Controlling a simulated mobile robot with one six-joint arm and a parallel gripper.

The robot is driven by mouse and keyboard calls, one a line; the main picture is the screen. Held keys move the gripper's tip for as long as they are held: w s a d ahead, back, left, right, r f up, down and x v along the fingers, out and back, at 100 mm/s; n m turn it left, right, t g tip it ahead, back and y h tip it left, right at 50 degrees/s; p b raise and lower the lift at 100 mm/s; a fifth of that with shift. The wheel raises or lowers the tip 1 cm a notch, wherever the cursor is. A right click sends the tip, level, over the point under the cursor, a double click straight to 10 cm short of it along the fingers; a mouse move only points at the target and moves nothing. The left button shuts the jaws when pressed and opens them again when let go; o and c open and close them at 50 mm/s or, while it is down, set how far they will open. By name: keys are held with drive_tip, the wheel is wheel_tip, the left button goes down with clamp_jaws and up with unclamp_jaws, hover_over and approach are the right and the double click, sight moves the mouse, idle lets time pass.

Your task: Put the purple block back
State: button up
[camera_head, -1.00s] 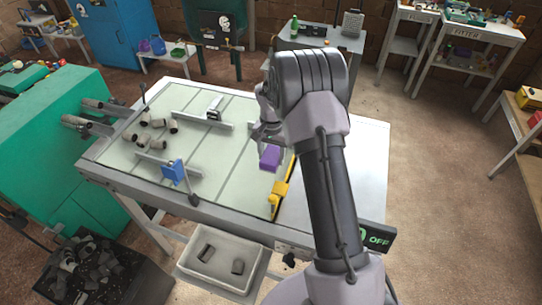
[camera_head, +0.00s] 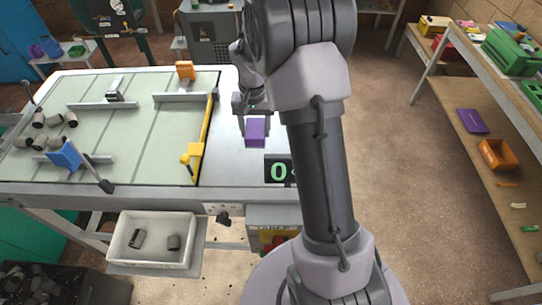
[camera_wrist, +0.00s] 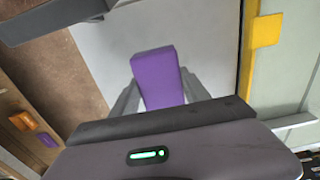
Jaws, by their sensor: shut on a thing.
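The purple block (camera_head: 255,133) hangs from my gripper (camera_head: 256,118), which is shut on it, over the right end of the work table (camera_head: 222,172). In the wrist view the block (camera_wrist: 158,76) sits between the two grey fingers of my gripper (camera_wrist: 160,92). The pale table surface is below it. A flat purple piece (camera_head: 472,121) lies on the wooden shelf at the right; whether it is the block's place I cannot tell.
A yellow bar (camera_head: 203,135) stands left of my gripper. A black display with green digits (camera_head: 279,169) is at the table's front edge. An orange tray (camera_head: 500,154) is on the right shelf (camera_head: 477,168). A white bin (camera_head: 153,240) with grey plugs is below the table.

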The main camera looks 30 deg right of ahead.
sight(255, 153)
drive_tip(key=f, duration=0.2)
drive_tip(key=f+b, duration=0.1)
drive_tip(key=f, duration=0.5)
drive_tip(key=shift+w+a+f+b, duration=0.15)
drive_tip(key=shift+w+a+b, duration=0.1)
drive_tip(key=shift+b, duration=0.15)
drive_tip(key=shift+w, duration=0.15)
drive_tip(key=shift+f, duration=0.15)
drive_tip(key=o, duration=1.2)
